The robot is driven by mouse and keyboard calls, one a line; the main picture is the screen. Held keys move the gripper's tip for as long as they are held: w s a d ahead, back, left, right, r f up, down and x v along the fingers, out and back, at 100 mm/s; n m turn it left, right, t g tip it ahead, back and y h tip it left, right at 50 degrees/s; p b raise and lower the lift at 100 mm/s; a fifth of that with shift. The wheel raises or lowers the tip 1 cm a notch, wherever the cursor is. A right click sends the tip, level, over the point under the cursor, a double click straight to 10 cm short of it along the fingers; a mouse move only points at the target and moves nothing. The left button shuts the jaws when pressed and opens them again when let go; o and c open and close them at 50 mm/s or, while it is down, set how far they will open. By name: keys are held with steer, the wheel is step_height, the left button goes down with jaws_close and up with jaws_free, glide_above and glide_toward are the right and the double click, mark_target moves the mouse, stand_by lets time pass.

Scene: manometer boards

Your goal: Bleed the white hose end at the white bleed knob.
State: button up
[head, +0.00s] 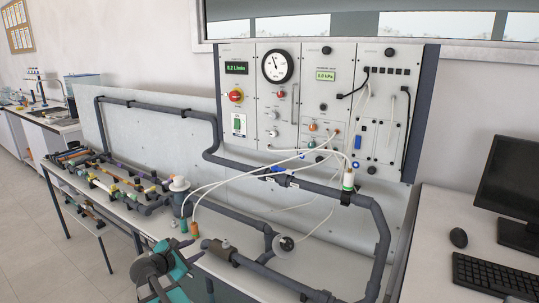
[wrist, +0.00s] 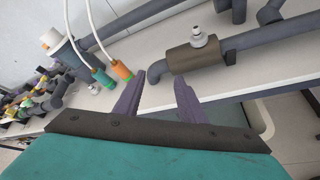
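My gripper (wrist: 161,82) is open and empty, its two grey-purple fingers apart over the bench edge. A green-sleeved hose end (wrist: 103,78) and an orange-sleeved hose end (wrist: 122,70) stand on the bench to the left of my fingers. They also show in the head view, green (head: 184,226) and orange (head: 194,229), with white hoses rising from them. Pale knobs (head: 273,115) sit on the board (head: 290,75); which is the white bleed knob is unclear.
A brownish pipe sleeve (wrist: 193,56) with a metal fitting on top lies just beyond my fingers. Grey pipes (head: 250,168) run along and over the bench. White hoses cross in front of the board. A desk with keyboard (head: 495,277) and monitor is at right.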

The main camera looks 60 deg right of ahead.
mark_target(272, 135)
steer(key=s+d+r+m+g+h, duration=0.1)
steer(key=s+d+r, duration=0.3)
steer(key=r, duration=0.8)
steer(key=s+d+r+m+g+h+p, duration=0.1)
steer(key=s+d+r+m+h, duration=0.1)
steer(key=s+d+r, duration=0.2)
steer(key=s+d+r+m+g+h, duration=0.1)
steer(key=s+d+r, duration=0.4)
steer(key=r, duration=1.5)
steer(key=d+h, duration=0.1)
steer(key=d, duration=0.2)
steer(key=shift+d+r+p, duration=0.15)
steer(key=shift+r+p, duration=0.1)
steer(key=shift+p, duration=0.15)
steer(key=shift+d, duration=0.15)
steer(key=d+p, duration=0.2)
steer(key=d, duration=1.1)
steer(key=shift+d+p, duration=0.25)
steer(key=shift+p, duration=0.1)
steer(key=shift+c, duration=0.2)
steer(key=shift+m, duration=0.3)
jaws_close()
